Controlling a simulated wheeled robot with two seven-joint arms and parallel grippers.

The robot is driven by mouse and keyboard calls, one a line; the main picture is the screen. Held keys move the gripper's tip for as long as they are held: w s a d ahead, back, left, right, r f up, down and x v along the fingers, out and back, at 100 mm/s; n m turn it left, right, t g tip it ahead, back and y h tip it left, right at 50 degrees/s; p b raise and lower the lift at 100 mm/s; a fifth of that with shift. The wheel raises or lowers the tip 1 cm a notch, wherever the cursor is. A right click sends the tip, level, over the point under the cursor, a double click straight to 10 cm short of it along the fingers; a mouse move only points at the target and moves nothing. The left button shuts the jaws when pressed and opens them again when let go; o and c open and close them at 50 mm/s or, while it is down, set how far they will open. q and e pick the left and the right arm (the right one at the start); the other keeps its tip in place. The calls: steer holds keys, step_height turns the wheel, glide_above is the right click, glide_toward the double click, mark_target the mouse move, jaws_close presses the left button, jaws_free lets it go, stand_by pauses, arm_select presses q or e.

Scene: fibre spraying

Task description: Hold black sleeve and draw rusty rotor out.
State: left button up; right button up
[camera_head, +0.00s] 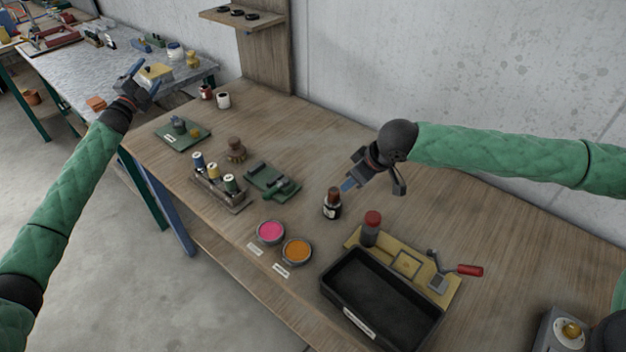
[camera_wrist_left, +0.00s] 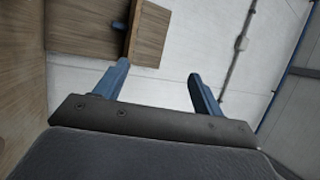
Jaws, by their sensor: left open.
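A small black sleeve (camera_head: 332,211) with a pale label stands upright on the wooden table. A rusty brown rotor (camera_head: 333,194) shows at its top. My left gripper (camera_head: 144,78) is open and empty at the far left, away from the sleeve. Its two parted blue fingers also show in the left wrist view (camera_wrist_left: 158,80), with nothing between them.
A black tray (camera_head: 338,288) and a yellow fixture (camera_head: 453,287) with a red-handled crank lie in front. A red-capped grey cylinder (camera_head: 371,234) stands close right. Pink (camera_head: 270,232) and orange (camera_head: 297,250) bowls and a spool rack (camera_head: 207,194) are left. Bare tabletop lies behind.

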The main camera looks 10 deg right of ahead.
arm_select(q)
steer(key=s+d+f+m+g+h, duration=0.2)
steer(key=s+d+f+m, duration=0.15)
steer(key=d, duration=0.35)
steer(key=s+d+f+m+g+h, duration=0.2)
steer(key=s+d+m, duration=0.3)
steer(key=d, duration=0.2)
steer(key=m+g+y, duration=0.1)
steer(key=m+g, duration=1)
steer(key=m, duration=0.9)
glide_toward(336, 205)
steer(key=w+d+f, duration=0.2)
steer(key=d, duration=0.1)
steer(key=shift+f, duration=0.25)
steer(key=shift+x, duration=3.7)
steer(key=shift+w+a+f, duration=0.1)
steer(key=shift+f, duration=0.1)
steer(key=c, duration=1.3)
steer(key=shift+o, duration=0.2)
arm_select(e)
steer(key=shift+o, duration=0.5)
